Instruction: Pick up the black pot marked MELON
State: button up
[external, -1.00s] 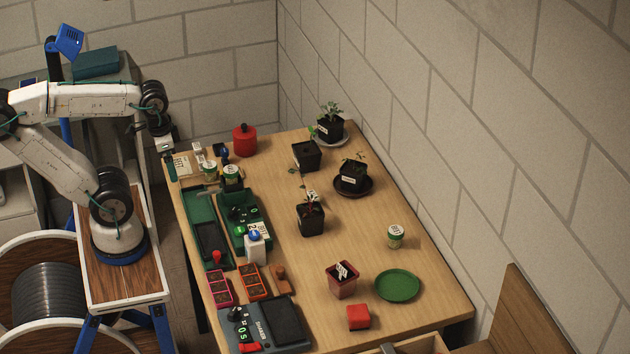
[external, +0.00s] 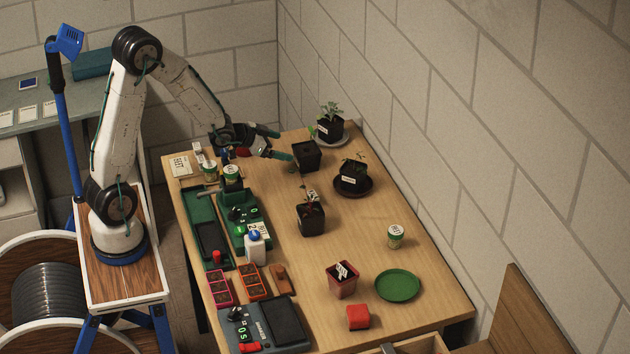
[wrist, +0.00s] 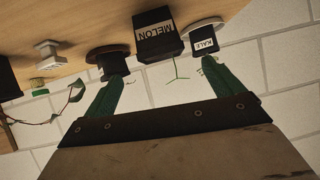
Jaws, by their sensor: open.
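The black MELON pot (wrist: 168,38) is near the top middle of the upside-down wrist view, its white label facing me. A thin green sprout shows by it. In the external view it matches the black pot (external: 306,157) at the far part of the table; no label shows there. My gripper (external: 285,146) is open and empty just left of that pot. In the wrist view, my green fingers (wrist: 160,72) are spread apart, with the MELON pot ahead and between them in the picture. The near fingertip looks close to the pot; I cannot tell whether they touch.
The KALE pot (wrist: 204,45) is close beside MELON on a pale saucer (wrist: 204,23). Another black pot (external: 353,172) stands on a dark saucer (external: 366,190). A plant pot (external: 310,219) stands nearer. The red canister (external: 243,152) is mostly hidden under my arm.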

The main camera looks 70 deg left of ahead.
aim_at(300, 151)
jog(key=f, duration=0.1)
jog(key=w+f+t, duration=0.1)
jog(key=a+f+h, duration=0.1)
jog(key=shift+w+a+t, duration=0.1)
jog(key=shift+w+t, duration=0.2)
jog(key=shift+w+f, duration=0.1)
jog(key=shift+w, duration=0.1)
jog(key=x, duration=0.5)
jog(key=r+x, duration=0.1)
jog(key=x, duration=0.1)
jog(key=shift+w+f, duration=0.15)
jog(key=shift+w, duration=0.25)
jog(key=c, duration=1.2)
